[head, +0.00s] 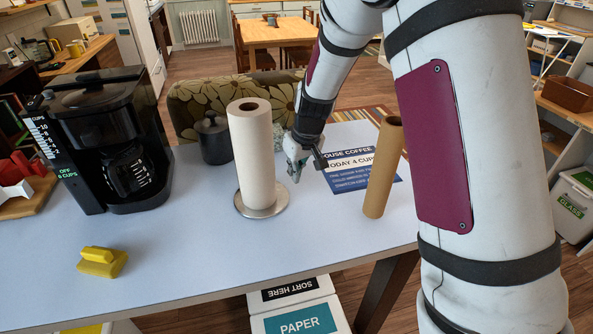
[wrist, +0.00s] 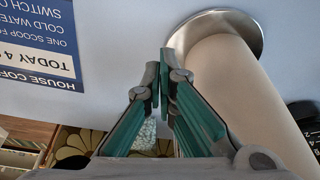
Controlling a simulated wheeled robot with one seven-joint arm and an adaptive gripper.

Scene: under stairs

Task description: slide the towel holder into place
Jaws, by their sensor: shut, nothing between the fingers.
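The towel holder stands upright on the grey-white table, with a white paper roll (head: 254,150) on a round metal base (head: 272,208). In the wrist view the roll (wrist: 238,82) and the rim of the base (wrist: 228,16) show at the upper right. My gripper (head: 306,172) is just to the right of the roll, low over the table. Its teal fingers (wrist: 161,76) are shut with nothing between them. The fingertips are close beside the roll; I cannot tell whether they touch it.
A brown cardboard tube (head: 382,168) stands at the right, near a blue-and-white coffee card (head: 350,172). A coffee maker (head: 110,140) and a dark canister (head: 214,140) are to the left. The table's front middle is clear.

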